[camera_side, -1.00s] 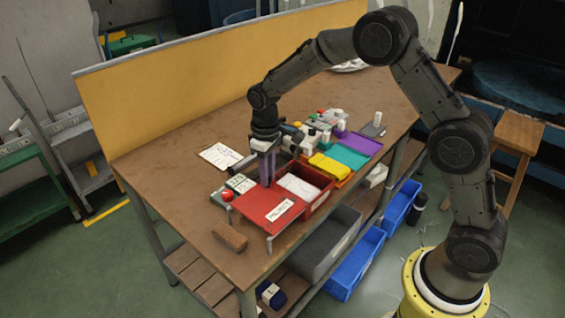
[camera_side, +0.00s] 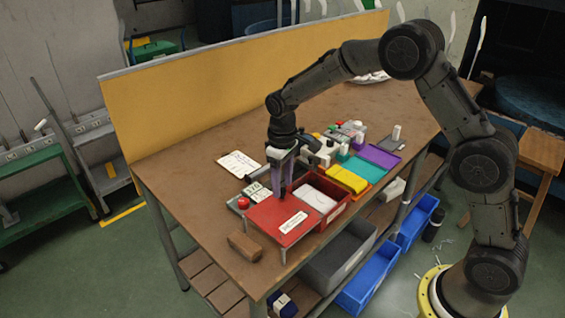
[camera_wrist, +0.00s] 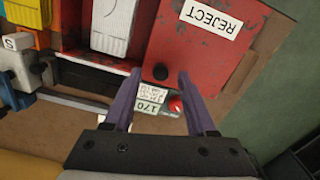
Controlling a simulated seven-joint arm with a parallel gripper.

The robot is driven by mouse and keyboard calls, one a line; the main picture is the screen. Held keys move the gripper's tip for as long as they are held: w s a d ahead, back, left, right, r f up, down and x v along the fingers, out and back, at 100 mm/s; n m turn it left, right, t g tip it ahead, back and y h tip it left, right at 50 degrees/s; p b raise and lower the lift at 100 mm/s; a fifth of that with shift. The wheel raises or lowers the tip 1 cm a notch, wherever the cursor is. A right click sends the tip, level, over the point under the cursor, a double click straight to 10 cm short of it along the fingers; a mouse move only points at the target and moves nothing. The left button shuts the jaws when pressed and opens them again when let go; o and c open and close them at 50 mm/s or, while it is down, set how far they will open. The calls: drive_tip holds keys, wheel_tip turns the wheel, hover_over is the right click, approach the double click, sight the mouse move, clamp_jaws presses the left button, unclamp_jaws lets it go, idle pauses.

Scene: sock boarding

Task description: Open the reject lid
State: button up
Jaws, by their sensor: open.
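The reject lid (camera_side: 270,217) is a flat red panel on the table near its front edge, with a white label. In the wrist view the lid (camera_wrist: 190,50) lies flat, with an upside-down REJECT label and a round black knob (camera_wrist: 161,72) near its edge. My gripper (camera_side: 286,196) is over the lid, pointing down. In the wrist view my gripper (camera_wrist: 160,76) is open, its two purple fingers either side of the knob. I cannot tell whether the fingertips reach down beside it. Nothing is held.
A red button (camera_side: 243,203) sits behind the lid's left corner. A brown block (camera_side: 245,246) lies in front. Bare table is at left.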

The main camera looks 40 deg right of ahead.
wheel_tip(320, 180, up, 13)
idle(0.3)
drive_tip(key=s+d+r+t, duration=0.2)
drive_tip(key=s+r+t, duration=0.2)
drive_tip(key=s+r, duration=1.05)
drive_tip(key=s+f+m, duration=0.1)
drive_tip(key=s+f, duration=0.4)
drive_tip(key=s, duration=0.3)
drive_tip(key=s+f+m+t, duration=0.1)
drive_tip(key=s+f, duration=0.4)
drive_tip(key=s, duration=0.3)
drive_tip(key=shift+d+f+m+t, duration=0.3)
drive_tip(key=shift+d, duration=0.1)
